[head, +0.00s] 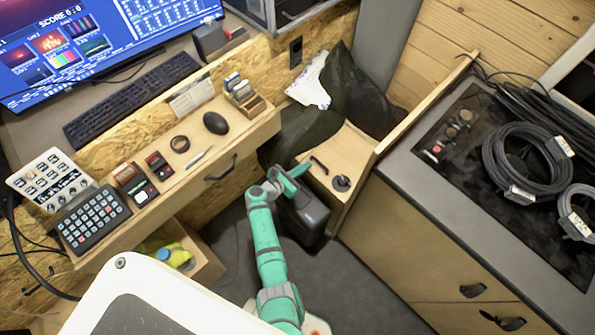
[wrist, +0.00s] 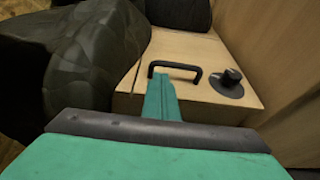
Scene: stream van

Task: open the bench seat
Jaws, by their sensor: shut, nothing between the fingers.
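The bench seat (head: 345,155) is a light wooden box beside the right-hand cabinet. Its lid looks shut. A black bar handle (head: 320,165) and a round black knob (head: 341,183) sit near its front edge. In the wrist view the handle (wrist: 175,68) is just ahead of my fingertips, with the knob (wrist: 228,83) to its right. My gripper (head: 299,170) is shut and empty, just left of the handle. In the wrist view my gripper (wrist: 161,88) overlaps the handle's left part; I cannot tell whether they touch.
A dark jacket (head: 352,97) and a white paper (head: 311,82) lie over the seat's back, and dark cloth (wrist: 95,50) hangs left of the handle. A black case (head: 304,218) stands on the floor before the bench. The cabinet (head: 405,220) bounds the right; a drawer (head: 198,265) stands open left.

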